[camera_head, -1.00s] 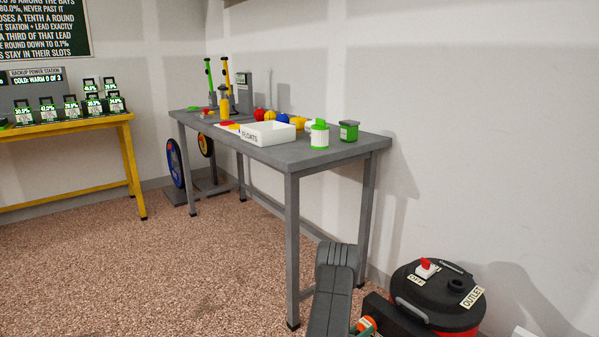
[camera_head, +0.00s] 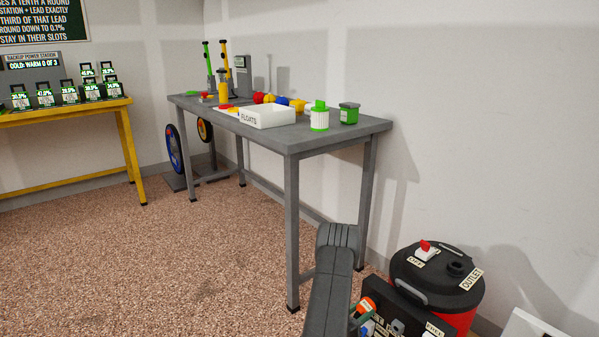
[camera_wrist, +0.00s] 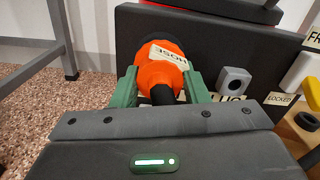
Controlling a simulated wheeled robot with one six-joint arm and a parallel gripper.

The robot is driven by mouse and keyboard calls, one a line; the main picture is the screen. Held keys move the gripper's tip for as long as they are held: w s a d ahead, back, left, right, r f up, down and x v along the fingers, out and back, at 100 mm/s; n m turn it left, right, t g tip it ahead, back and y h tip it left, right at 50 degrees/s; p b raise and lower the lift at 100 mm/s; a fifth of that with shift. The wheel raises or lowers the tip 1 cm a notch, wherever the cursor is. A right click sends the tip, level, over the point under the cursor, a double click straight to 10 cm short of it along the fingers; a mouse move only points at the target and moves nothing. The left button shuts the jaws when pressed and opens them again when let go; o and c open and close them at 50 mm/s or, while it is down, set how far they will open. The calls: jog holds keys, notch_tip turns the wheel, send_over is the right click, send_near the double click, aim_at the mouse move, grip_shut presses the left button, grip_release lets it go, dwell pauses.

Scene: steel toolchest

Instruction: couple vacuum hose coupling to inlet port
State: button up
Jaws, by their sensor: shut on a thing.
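My gripper (camera_wrist: 161,82) has its green fingers on both sides of an orange hose coupling (camera_wrist: 160,70) with a "HOSE" label and is shut on it. A dark hose part shows at its near end. In the head view the coupling (camera_head: 367,305) is beside my arm, left of a dark panel (camera_head: 400,312). In the wrist view its far, black end lies against or in front of this panel (camera_wrist: 215,45); I cannot tell if they touch. The vacuum (camera_head: 438,277) is a black-and-red canister behind the panel. I cannot make out the inlet port.
On the panel are a grey block with a hole (camera_wrist: 235,80) and a "LOCKED" label (camera_wrist: 281,99). The vacuum's top has a red switch (camera_head: 426,246) and an "OUTLET" label (camera_head: 471,278). A grey table (camera_head: 290,145) stands behind my arm. Open floor lies left.

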jog(key=shift+m, duration=1.3)
jog(key=shift+m, duration=0.8)
jog(key=m, duration=0.4)
jog(key=o, duration=1.3)
jog(key=v, duration=0.9)
